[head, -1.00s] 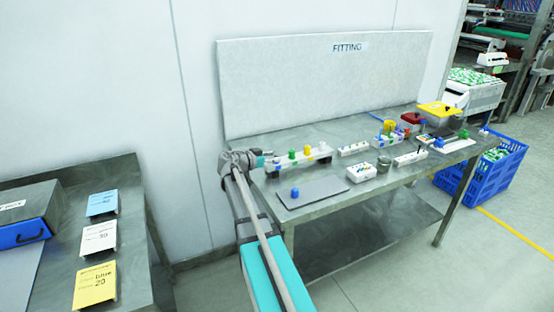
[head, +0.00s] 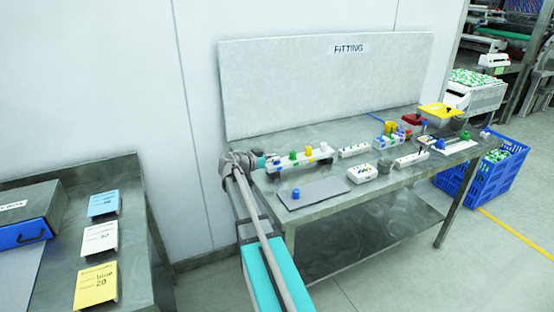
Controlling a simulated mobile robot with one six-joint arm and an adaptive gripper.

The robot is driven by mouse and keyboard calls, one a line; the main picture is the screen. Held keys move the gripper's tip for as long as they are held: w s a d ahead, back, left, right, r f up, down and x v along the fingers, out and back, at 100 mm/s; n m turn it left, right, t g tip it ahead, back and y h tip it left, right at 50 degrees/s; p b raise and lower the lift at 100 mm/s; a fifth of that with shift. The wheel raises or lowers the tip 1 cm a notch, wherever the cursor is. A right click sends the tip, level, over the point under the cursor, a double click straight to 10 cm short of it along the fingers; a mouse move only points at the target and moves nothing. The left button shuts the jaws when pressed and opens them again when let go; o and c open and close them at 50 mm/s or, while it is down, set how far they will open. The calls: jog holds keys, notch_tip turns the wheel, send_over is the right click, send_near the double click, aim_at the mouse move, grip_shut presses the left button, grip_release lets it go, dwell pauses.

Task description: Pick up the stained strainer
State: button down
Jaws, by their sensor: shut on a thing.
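The rack carries a blue piece (head: 277,160), a green piece (head: 293,155) and a yellow piece (head: 323,147). The blue piece is closest to my gripper. I cannot tell which thing is the stained strainer; no stain is readable at this size.
A grey mat (head: 318,194) with a small blue piece (head: 295,193) lies at the table's front left. Small white racks (head: 362,174) and a round jar (head: 384,166) stand to the right. A blue crate (head: 468,185) is on the floor. A side table with cards (head: 96,287) is at left.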

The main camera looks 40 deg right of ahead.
jog(key=shift+r, duration=0.1)
notch_tip(320, 180, up, 2)
jog(key=p, duration=0.2)
jog(key=shift+r+p, duration=0.25)
jog(key=shift+p, duration=0.1)
jog(key=s+d+r+p, duration=0.2)
jog(key=s+r+p, duration=0.3)
jog(key=s, duration=0.1)
jog(key=s+d+r+p, duration=0.3)
jog(key=s+r+p, duration=0.2)
jog(key=s, duration=0.1)
jog(key=shift+s+d+r, duration=0.15)
jog(key=shift+s+d, duration=0.2)
jog(key=shift+s, duration=0.05)
dwell(0.4)
